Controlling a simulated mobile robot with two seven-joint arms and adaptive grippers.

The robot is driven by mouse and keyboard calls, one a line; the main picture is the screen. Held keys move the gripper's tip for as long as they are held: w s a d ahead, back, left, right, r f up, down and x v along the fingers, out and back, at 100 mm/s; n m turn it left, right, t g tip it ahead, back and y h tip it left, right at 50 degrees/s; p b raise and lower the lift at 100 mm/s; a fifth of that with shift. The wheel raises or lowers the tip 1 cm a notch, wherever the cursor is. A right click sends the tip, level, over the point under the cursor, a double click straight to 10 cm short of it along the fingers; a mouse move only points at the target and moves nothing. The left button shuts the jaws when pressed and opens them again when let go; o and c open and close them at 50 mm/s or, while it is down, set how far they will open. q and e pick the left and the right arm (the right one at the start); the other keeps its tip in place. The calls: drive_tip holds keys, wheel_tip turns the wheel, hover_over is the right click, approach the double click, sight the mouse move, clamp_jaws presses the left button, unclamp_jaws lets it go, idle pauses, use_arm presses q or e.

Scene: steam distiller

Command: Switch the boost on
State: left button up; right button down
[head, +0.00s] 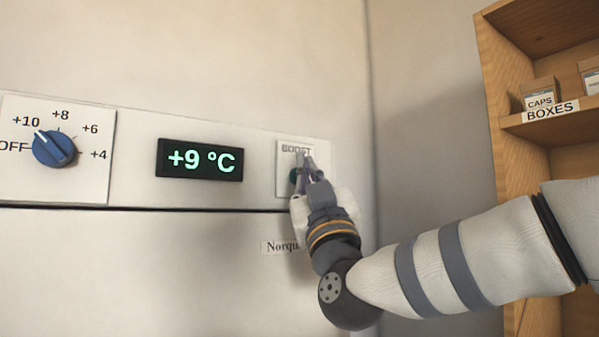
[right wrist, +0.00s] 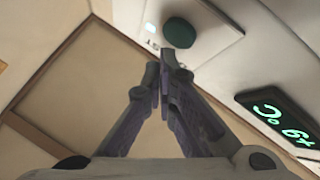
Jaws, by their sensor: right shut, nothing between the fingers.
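The boost plate (head: 285,183) is a pale panel labelled BOOST at the right end of the control strip. A round dark green button (head: 294,177) shows on it, partly hidden behind my right gripper (head: 304,158). The right wrist view shows the green button (right wrist: 179,32) whole, just beyond the fingertips. My right gripper (right wrist: 165,58) is shut and empty in front of the plate. I cannot tell whether its fingertips touch the plate. The left gripper is not in view.
A display (head: 200,160) reads +9 °C, left of the boost plate. A blue knob (head: 54,148) with temperature marks is at the far left. A wooden shelf (head: 500,110) with boxes (head: 540,94) stands on the right. The appliance front below is flat.

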drive_tip(key=s+d, duration=0.1)
drive_tip(key=s, duration=0.1)
drive_tip(key=s+d, duration=0.2)
drive_tip(key=shift+s+d+f, duration=0.2)
drive_tip(key=shift+s+d, duration=0.1)
idle(0.4)
